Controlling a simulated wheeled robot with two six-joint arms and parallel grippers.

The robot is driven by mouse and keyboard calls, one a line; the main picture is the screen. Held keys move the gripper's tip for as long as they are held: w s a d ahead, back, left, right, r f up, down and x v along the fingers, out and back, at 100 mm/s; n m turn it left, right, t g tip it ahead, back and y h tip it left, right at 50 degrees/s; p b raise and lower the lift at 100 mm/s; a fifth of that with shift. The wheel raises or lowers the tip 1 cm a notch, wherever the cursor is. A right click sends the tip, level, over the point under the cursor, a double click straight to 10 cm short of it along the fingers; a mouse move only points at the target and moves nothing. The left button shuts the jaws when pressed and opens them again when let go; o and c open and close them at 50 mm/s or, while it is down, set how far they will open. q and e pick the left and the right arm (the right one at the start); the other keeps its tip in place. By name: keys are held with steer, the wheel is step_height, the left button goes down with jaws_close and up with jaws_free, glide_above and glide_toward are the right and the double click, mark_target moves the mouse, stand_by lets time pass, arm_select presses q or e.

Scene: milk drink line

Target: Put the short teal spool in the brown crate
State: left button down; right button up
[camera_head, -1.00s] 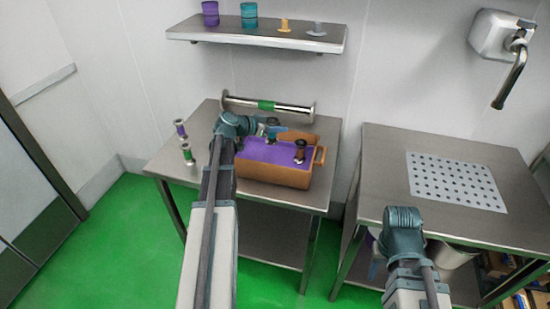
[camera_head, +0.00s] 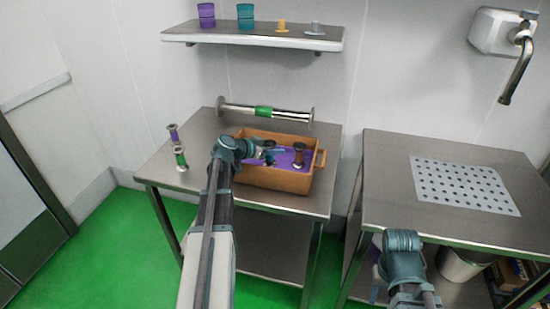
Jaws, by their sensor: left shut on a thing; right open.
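The brown crate (camera_head: 262,178) stands on the left steel table, with a purple inside floor. My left gripper (camera_head: 276,153) reaches over the crate's left part, low between its walls. It is shut on the short teal spool (camera_head: 269,146), which is small and mostly hidden by the fingers. I cannot tell whether the spool touches the crate floor. A dark brown spool (camera_head: 299,152) stands upright in the crate's right part. My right gripper (camera_head: 402,242) is in front of the right table, its fingers largely hidden by its own wrist.
A purple spool (camera_head: 173,134) and a green spool (camera_head: 180,157) stand at the table's left. A wall shelf (camera_head: 252,36) holds several items. The right table (camera_head: 390,180) has a perforated plate.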

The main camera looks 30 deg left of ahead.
arm_select(q)
steer(key=shift+f, duration=0.55)
arm_select(e)
steer(key=shift+f, duration=0.55)
steer(key=shift+f, duration=0.1)
arm_select(q)
steer(key=shift+f+b, duration=0.6)
steer(key=shift+b, duration=0.15)
steer(key=c, duration=0.6)
jaws_free()
arm_select(e)
steer(key=shift+f, duration=0.5)
arm_select(q)
steer(key=shift+o, duration=0.2)
steer(key=shift+r, duration=0.1)
arm_select(e)
steer(key=shift+r, duration=0.1)
arm_select(q)
steer(key=shift+r+p, duration=0.4)
steer(key=shift+p, duration=0.15)
steer(key=shift+p+v, duration=2.7)
steer(key=shift+v, duration=3.35)
arm_select(e)
step_height(320, 180, up, 6)
steer(key=shift+r, duration=0.15)
steer(key=shift+s, duration=0.1)
